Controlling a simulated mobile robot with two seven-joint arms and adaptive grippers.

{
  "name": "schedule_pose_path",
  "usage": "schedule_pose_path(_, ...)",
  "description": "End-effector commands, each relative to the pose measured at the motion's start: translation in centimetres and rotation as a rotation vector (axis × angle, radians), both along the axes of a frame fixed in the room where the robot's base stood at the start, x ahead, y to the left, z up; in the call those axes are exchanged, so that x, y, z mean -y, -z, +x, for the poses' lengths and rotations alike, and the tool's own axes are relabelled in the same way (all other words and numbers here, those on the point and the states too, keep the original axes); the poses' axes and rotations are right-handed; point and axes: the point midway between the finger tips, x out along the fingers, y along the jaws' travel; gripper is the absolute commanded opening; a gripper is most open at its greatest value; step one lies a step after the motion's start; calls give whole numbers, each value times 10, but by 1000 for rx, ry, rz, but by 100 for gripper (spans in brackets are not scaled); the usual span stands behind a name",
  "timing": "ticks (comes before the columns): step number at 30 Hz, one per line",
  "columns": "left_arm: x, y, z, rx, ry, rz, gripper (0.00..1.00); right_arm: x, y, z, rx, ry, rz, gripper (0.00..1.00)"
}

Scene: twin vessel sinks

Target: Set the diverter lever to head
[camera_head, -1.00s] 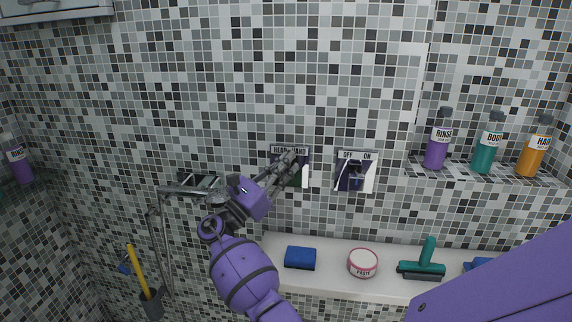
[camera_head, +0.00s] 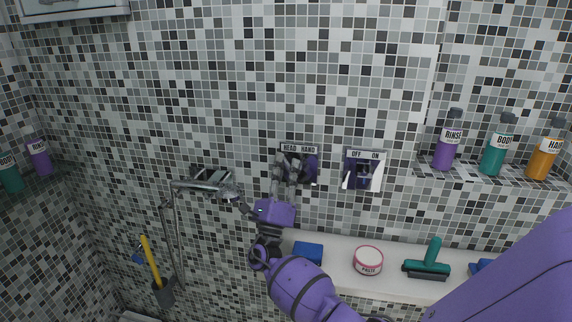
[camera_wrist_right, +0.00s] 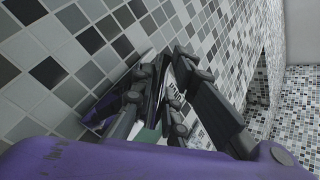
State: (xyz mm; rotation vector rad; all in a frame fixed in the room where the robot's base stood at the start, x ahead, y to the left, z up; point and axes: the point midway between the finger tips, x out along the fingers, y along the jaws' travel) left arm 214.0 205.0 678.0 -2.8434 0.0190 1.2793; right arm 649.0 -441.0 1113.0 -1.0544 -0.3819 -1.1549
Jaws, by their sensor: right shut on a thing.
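The diverter plate (camera_head: 312,168), dark with a HEAD / HAND label above, is on the tiled wall in the head view. My right gripper (camera_head: 287,163) reaches up to it from below, its fingertips over the plate's left part, under the word HEAD. It is shut on the diverter lever, which the fingers mostly hide. In the right wrist view the right gripper's fingers (camera_wrist_right: 165,75) lie against the plate, with part of the lettering between them. My left gripper is not in view.
An OFF / ON control (camera_head: 362,170) is just right of the diverter. A shower fitting (camera_head: 208,184) with a hose is to the left. Below, a ledge holds a blue block (camera_head: 308,253), a paste tub (camera_head: 368,260) and a green squeegee (camera_head: 428,260). Bottles (camera_head: 494,148) stand at right.

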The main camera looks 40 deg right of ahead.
Motion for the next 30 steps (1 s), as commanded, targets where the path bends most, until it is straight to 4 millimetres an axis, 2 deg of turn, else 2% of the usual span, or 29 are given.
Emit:
schedule_pose_path(22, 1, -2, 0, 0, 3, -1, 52, -1, 4, 2, -68, 0, -59, 0)
schedule_pose_path(23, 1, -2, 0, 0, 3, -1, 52, -1, 4, 2, -68, 0, -59, 17)
schedule_pose_path(24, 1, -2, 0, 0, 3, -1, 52, -1, 4, 2, -68, 0, -59, 22)
schedule_pose_path(27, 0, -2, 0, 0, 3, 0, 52, -1, 4, 2, -68, 0, -57, 33)
schedule_pose_path(30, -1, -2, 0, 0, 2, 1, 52, -1, 3, 2, -66, 0, -57, 33)
